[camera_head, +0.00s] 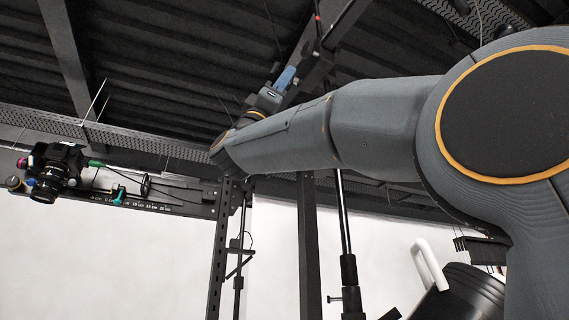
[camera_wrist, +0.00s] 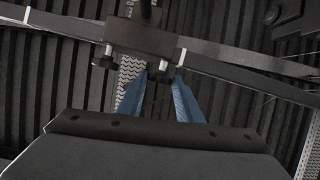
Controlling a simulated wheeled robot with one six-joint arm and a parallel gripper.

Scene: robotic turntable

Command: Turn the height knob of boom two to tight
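My gripper (camera_wrist: 161,76) has two blue fingers, which point up at the ceiling rig in the wrist view. Their tips are apart, just below a dark block (camera_wrist: 147,40) on a long dark boom (camera_wrist: 225,67). A small dark knob-like part (camera_wrist: 160,77) shows between the tips; I cannot tell whether they touch it. No label shows which boom or knob this is, nor whether it is tight. In the head view my gripper (camera_head: 288,74) is small, raised beside a dark overhead beam (camera_head: 312,66).
A camera (camera_head: 55,172) hangs on a marked rail (camera_head: 140,203) at the left. Dark uprights (camera_head: 221,245) and a pole (camera_head: 343,215) stand below the overhead rig. A perforated ceiling rail (camera_head: 120,140) runs across. White wall shows behind.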

